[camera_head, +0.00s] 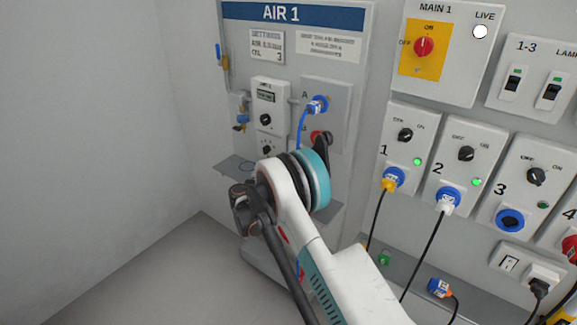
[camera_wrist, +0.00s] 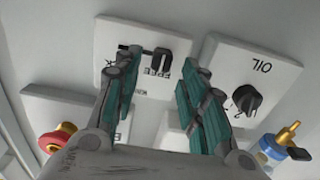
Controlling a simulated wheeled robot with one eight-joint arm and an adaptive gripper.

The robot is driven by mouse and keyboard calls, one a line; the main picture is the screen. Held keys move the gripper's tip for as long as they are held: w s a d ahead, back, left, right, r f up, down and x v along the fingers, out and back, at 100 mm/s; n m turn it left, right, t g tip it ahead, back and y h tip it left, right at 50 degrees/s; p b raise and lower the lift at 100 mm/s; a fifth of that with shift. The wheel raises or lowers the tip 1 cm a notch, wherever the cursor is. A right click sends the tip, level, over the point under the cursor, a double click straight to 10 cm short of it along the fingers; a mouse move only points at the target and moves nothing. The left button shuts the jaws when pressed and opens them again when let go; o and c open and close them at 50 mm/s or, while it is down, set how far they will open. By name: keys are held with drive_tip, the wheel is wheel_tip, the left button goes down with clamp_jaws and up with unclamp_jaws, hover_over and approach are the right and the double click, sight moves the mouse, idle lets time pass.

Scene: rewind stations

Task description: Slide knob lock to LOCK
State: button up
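In the wrist view the knob lock is a white plate (camera_wrist: 140,88) with a dark slot and a black slider knob (camera_wrist: 160,58). The picture is turned, so the printed word FREE reads upside down beside the knob. The knob stands at the FREE end of the slot; the label at the other end is mostly hidden by a finger. My gripper (camera_wrist: 164,66) is open, its teal-padded fingers to either side of the knob in the picture. I cannot tell how far off the plate the fingertips are. In the head view my arm hides most of the gripper.
An OIL plate with a black dial (camera_wrist: 247,97) is close to the right finger. A red knob (camera_wrist: 57,138) and a blue-and-brass fitting (camera_wrist: 275,148) stick out at the lower sides. The AIR 1 panel (camera_head: 345,85) has a blue hose (camera_head: 303,125) near my arm.

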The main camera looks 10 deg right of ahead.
drive_tip(key=shift+w+d, duration=0.5)
drive_tip(key=shift+d, duration=0.05)
clamp_jaws()
drive_tip(key=shift+s+d, duration=1.8)
drive_tip(key=shift+s, duration=0.25)
unclamp_jaws()
